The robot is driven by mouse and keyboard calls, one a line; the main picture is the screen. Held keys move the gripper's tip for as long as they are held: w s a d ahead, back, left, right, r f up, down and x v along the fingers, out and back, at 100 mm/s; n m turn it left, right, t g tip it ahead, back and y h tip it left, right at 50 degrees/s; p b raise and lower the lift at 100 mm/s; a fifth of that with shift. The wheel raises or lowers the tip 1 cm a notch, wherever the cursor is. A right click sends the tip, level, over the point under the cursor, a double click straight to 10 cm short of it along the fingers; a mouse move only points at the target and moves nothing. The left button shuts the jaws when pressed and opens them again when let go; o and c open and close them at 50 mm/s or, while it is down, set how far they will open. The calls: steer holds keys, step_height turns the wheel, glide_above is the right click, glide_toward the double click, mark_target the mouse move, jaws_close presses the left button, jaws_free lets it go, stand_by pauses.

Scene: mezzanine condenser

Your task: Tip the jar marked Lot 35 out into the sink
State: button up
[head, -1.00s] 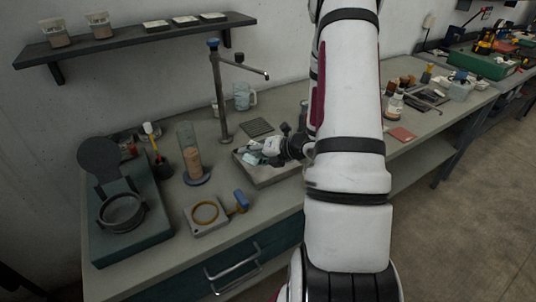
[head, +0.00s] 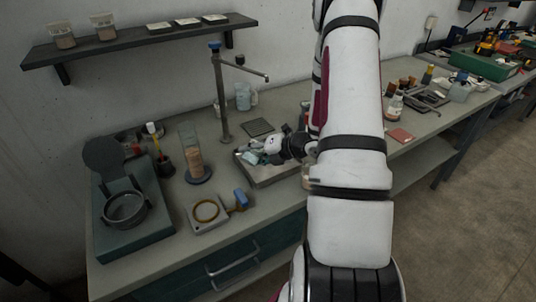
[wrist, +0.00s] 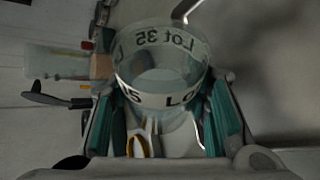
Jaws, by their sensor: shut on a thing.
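My gripper (wrist: 168,118) is shut on a clear glass jar (wrist: 160,62) with a white band reading "Lot 35", held between teal finger pads. The wrist view looks into its round mouth; no contents can be made out clearly. In the head view my gripper (head: 262,152) and the pale jar (head: 250,158) are small, and the jar seems tilted. They are over the shallow grey sink (head: 270,181), whose far part they and my arm partly hide. The tap (head: 222,105) stands behind the sink at its left.
A dark mat (head: 257,127) and a glass beaker (head: 243,97) lie behind. Bottles (head: 394,104) stand to the right.

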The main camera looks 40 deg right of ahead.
steer(key=shift+d+r+m+y+p, duration=0.1)
steer(key=shift+r+m+y+p, duration=0.45)
steer(key=shift+y+p, duration=0.2)
stand_by(1.0)
steer(key=shift+w+d+f+m+y, duration=0.1)
steer(key=shift+d+f+m+y, duration=0.3)
steer(key=shift+d+m+y, duration=0.2)
stand_by(1.0)
steer(key=shift+d+f+m+y+b, duration=0.2)
steer(key=shift+f+m+y+b, duration=0.2)
steer(key=shift+b, duration=0.2)
stand_by(0.9)
